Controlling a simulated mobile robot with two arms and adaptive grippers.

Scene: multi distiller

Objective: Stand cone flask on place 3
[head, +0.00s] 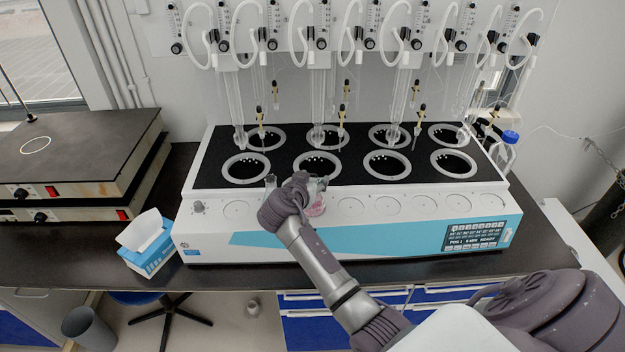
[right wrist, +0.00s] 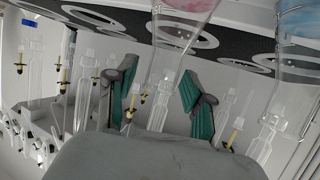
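A cone flask with pink liquid (head: 317,206) is upright at the white front ledge of the distiller, over about the third round mark from the left. Whether its base touches the ledge cannot be told. My right gripper (head: 311,183) is at the flask's neck. In the right wrist view, its teal-padded fingers (right wrist: 158,98) are spread on both sides of the clear neck (right wrist: 164,78), with gaps visible. A second flask's neck (head: 270,181) shows left of the hand, its body hidden; that flask shows at right in the wrist view (right wrist: 290,65). My left gripper is out of view.
Round marks (head: 387,206) right of the flask are empty. Ringed wells (head: 245,167) line the black top, with glass tubes and yellow-tipped droppers above. A tissue box (head: 147,245) stands left, and a blue-capped bottle (head: 505,150) stands at the right end.

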